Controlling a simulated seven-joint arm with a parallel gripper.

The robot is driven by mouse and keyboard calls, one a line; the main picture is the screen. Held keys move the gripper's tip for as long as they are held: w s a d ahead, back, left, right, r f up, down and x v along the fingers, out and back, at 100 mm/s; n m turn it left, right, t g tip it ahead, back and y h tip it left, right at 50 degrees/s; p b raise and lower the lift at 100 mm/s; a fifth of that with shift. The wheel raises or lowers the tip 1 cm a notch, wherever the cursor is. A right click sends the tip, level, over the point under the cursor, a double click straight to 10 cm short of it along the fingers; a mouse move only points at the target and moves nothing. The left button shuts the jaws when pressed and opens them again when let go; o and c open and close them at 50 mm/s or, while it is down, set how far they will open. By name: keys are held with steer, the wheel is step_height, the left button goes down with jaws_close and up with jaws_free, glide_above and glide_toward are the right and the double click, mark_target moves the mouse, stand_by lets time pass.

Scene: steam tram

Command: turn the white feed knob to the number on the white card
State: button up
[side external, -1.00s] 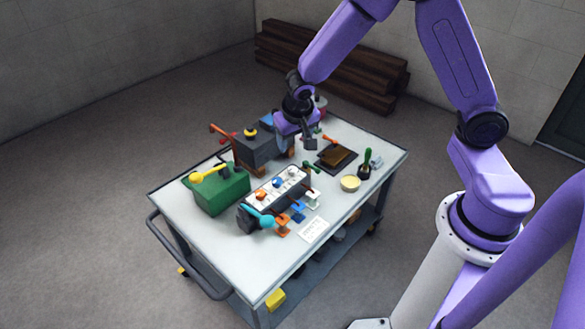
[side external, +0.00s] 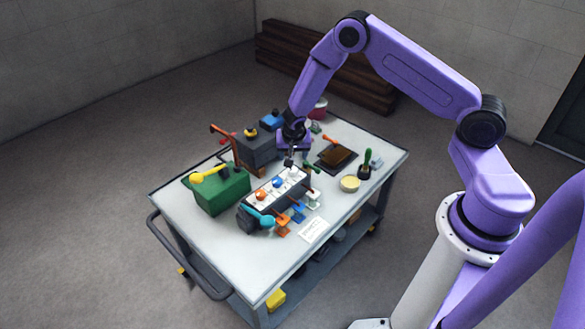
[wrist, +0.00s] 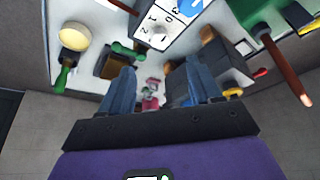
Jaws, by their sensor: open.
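A grey box with a white top panel (side external: 270,191) carries an orange knob (side external: 261,195), a blue knob (side external: 278,183) and the white feed knob (side external: 293,172). In the wrist view the white panel (wrist: 143,43) shows printed digits, with the blue knob (wrist: 190,7) at the top edge. The white knob (wrist: 159,40) is pale against the panel and its setting is unclear. A white card (side external: 313,230) lies on the cart; its writing is too small to read. My gripper (side external: 289,161) is open and empty, just above the white knob's end of the box. Its fingers (wrist: 161,80) show apart in the wrist view.
Orange, blue and white pieces (side external: 298,213) stand along the box's near side. A green box (side external: 217,190) is left, a dark engine-like block (side external: 257,147) behind. A brown tray (side external: 337,157), cream round (side external: 350,184) and green-handled tool (side external: 366,165) are right.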

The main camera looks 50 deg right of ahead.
mark_target(293, 169)
steer(key=x, duration=1)
steer(key=shift+w+f, duration=0.1)
steer(key=shift+f, duration=0.25)
steer(key=shift+d, duration=0.1)
steer(key=c, duration=1)
